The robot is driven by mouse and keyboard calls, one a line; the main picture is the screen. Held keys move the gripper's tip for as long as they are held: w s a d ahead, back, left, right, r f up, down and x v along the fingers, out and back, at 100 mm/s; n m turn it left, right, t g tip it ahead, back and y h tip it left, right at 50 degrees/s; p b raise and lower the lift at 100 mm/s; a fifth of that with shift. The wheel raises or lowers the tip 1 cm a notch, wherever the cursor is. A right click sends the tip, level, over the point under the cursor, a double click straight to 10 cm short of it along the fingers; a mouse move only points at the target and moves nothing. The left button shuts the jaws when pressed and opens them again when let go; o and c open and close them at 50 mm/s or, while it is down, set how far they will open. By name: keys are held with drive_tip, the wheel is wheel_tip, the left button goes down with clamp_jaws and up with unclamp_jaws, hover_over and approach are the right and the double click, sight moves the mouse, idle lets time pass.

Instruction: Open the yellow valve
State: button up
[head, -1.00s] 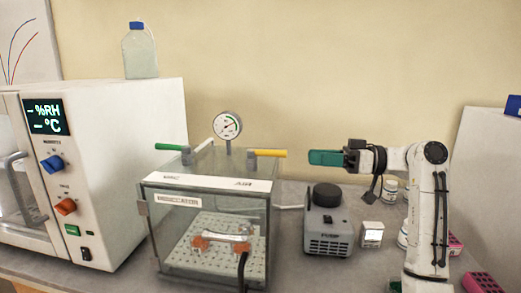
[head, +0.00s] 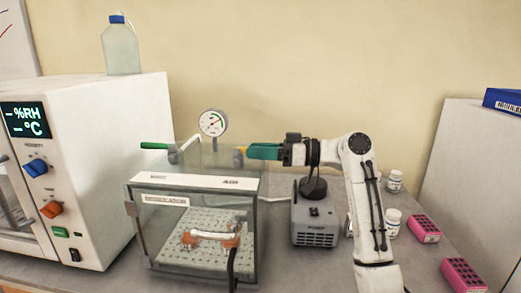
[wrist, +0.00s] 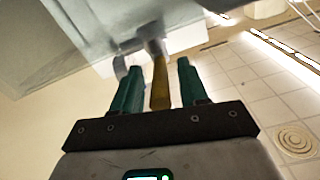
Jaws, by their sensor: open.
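The yellow valve handle (wrist: 160,84) shows in the wrist view between the two green fingers of my gripper (wrist: 157,85). The fingers stand open on either side of it, with gaps left. In the head view, my gripper (head: 264,151) is at the top right of the clear desiccator box (head: 192,262). Only a small yellow end of the handle (head: 240,158) shows there; the rest is hidden behind the fingers. The green valve handle (head: 157,146) sits at the top left of the box, pointing left.
A pressure gauge (head: 213,123) stands up behind the box lid, close to my gripper. A grey pump (head: 314,227) is to the right, under my arm. A white cabinet (head: 105,130) is on the left. White bottles (head: 394,181) and pink racks (head: 424,228) are at the right.

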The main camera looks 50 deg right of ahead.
clamp_jaws()
idle(0.3)
idle(0.3)
